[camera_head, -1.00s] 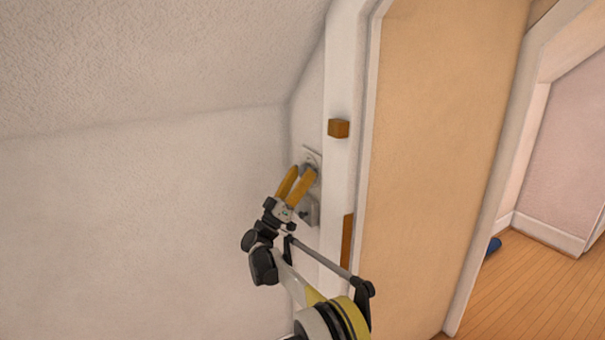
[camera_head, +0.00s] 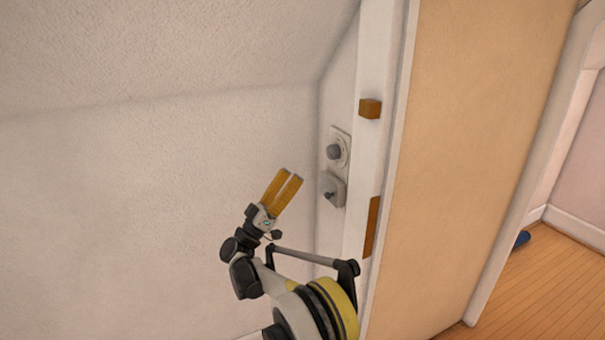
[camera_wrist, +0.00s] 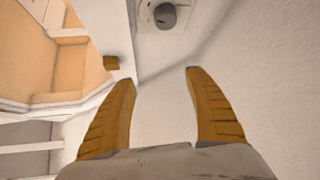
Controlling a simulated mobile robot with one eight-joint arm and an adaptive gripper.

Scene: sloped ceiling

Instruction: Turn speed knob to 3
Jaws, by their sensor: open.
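The speed knob (camera_head: 333,152) is a grey round knob on a pale wall plate (camera_head: 341,143), on the narrow wall beside the door frame. In the wrist view the knob (camera_wrist: 164,16) shows at the top, ahead of the fingertips. Its marks are too small to read. My gripper (camera_head: 289,176) has two orange fingers and is open and empty, to the left of the knob and slightly lower in the head view. In the wrist view the gripper (camera_wrist: 160,74) has a wide gap between its fingers, with bare wall behind. It does not touch the knob.
A second grey box with a small knob (camera_head: 332,190) sits just below the plate. A wooden block (camera_head: 370,108) and a wooden strip (camera_head: 371,227) are on the white door frame (camera_head: 380,150). Blank wall lies left; a blue object (camera_head: 522,238) is on the floor.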

